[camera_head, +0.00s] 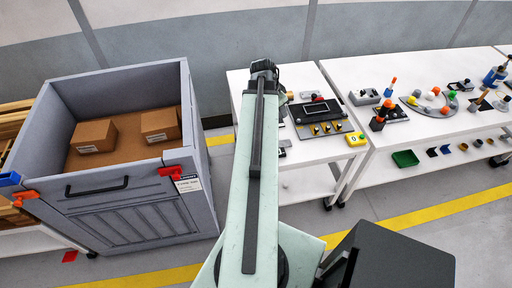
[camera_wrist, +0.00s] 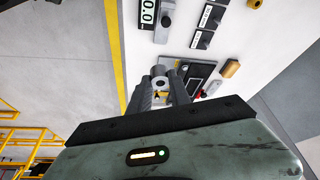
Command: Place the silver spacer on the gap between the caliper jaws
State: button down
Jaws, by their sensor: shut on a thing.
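In the wrist view, my gripper (camera_wrist: 161,78) is shut on the silver spacer (camera_wrist: 160,83), a small ring with a dark hole held between the two grey fingertips. It is over the white tabletop. A panel with a "0.0" display (camera_wrist: 148,14) lies ahead at the top of the picture, with a grey metal piece (camera_wrist: 164,30) beside it. These may be parts of the caliper, but I cannot make out its jaws or their gap. In the head view, my arm hides the gripper, the spacer and that part of the table.
The white table (camera_head: 302,155) carries a dark panel with a screen (camera_head: 320,115) and a yellow block (camera_head: 356,139). A second white table (camera_head: 415,130) on the right holds several small parts. A grey crate (camera_head: 140,205) with cardboard boxes stands on the left.

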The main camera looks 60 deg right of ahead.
jog(key=s+a+f+m+b, duration=0.2)
jog(key=f+b, duration=0.3)
jog(key=f, duration=0.1)
jog(key=s+a+f+m+g+y+b, duration=0.1)
jog(key=s+f+m+b, duration=0.1)
jog(key=f+b, duration=0.3)
jog(key=s+a+f+m+b, duration=0.1)
jog(key=s+a+f+b, duration=0.1)
jog(key=f+b, duration=0.4)
jog(key=shift+a+f+m+g+y, duration=0.3)
jog(key=shift+a+f+m, duration=0.05)
jog(key=shift+f+m, duration=0.1)
jog(key=shift+r, duration=0.15)
